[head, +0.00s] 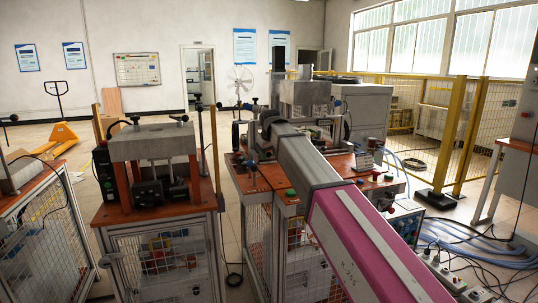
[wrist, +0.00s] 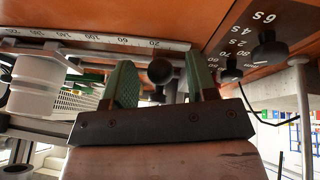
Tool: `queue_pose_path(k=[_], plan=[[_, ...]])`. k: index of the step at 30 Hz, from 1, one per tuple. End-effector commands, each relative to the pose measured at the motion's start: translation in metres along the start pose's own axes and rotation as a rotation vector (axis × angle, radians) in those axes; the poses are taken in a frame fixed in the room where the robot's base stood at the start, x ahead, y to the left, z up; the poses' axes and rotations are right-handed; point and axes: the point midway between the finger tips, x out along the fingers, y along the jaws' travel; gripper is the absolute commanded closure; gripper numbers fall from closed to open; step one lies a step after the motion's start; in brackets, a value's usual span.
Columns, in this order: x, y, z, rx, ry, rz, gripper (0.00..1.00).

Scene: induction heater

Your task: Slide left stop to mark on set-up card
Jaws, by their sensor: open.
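My gripper (wrist: 160,75) is open in the wrist view, with one green-padded finger on each side of a round black knob (wrist: 159,71). The knob shows in the gap, apart from both pads; its depth relative to the fingertips is hard to tell. It is close to a white numbered scale (wrist: 95,38) on an orange-brown surface. I cannot tell for sure whether this knob belongs to the left stop. In the head view my arm reaches over the middle bench (head: 262,178) and hides the gripper and most of the scale area. I cannot identify the set-up card with certainty.
In the wrist view, black knobs (wrist: 268,52) sit beside printed markings at right, and a pale cylinder (wrist: 33,85) is at left. In the head view, a second press bench (head: 155,215) stands left, and yellow fence posts (head: 450,140) and floor cables (head: 470,245) lie right.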

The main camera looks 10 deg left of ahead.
Motion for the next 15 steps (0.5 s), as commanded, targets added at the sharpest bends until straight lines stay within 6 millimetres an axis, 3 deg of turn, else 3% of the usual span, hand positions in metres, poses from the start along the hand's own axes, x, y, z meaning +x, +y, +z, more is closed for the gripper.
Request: queue_pose_path(k=[9,11,14,15], plan=[[0.0026,0.0000,-0.0001,0.000,0.001,0.000,0.48],[0.0025,0.0000,-0.0001,0.000,0.001,0.000,0.64],[0.0025,-0.0001,-0.0001,0.000,0.001,0.000,0.97],[0.0024,-0.0001,-0.0001,0.000,0.001,0.000,1.00]])
